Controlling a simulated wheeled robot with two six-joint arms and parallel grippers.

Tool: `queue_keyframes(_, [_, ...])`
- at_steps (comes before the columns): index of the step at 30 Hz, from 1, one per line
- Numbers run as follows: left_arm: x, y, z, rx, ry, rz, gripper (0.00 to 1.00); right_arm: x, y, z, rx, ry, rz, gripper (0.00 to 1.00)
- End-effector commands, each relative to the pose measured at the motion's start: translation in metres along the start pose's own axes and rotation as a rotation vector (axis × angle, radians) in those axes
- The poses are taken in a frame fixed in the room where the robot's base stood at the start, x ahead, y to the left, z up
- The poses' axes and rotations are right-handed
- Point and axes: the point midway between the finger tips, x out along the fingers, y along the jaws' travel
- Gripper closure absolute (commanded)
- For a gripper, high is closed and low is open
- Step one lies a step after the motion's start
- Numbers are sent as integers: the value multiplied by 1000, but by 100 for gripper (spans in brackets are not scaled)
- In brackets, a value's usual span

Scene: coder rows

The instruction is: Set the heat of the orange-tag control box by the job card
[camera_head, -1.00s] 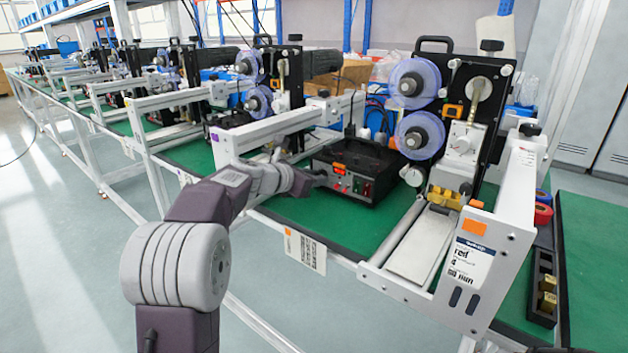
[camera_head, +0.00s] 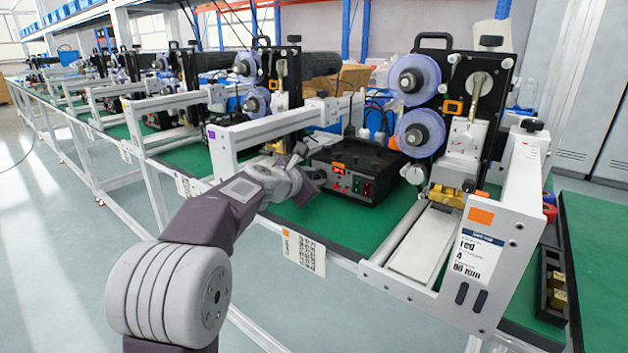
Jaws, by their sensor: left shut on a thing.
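The job card (camera_head: 476,258) is on the white machine frame at right, below an orange patch (camera_head: 481,215). My right gripper is not in view.
The machine with two blue-purple reels (camera_head: 418,133) stands just right of the box. A white rail (camera_head: 270,127) runs behind and above my wrist. A black tray (camera_head: 552,285) with brass pieces lies at far right. Similar stations line the bench to the left.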

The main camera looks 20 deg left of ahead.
Motion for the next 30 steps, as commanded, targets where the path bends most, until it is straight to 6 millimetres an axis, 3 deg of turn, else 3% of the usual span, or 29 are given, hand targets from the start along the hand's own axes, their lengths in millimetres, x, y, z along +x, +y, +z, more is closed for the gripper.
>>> queue_keyframes(7, [0,0,0,0,-1,-1,100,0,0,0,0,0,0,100])
queue_keyframes(8, [0,0,0,0,-1,-2,72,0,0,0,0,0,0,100])
queue_keyframes(9, [0,0,0,0,0,-2,65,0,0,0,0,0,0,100])
queue_keyframes(20, [-7,0,0,-1,0,0,65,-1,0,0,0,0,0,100])
queue_keyframes(30, [-77,2,2,0,0,2,65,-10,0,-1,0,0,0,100])
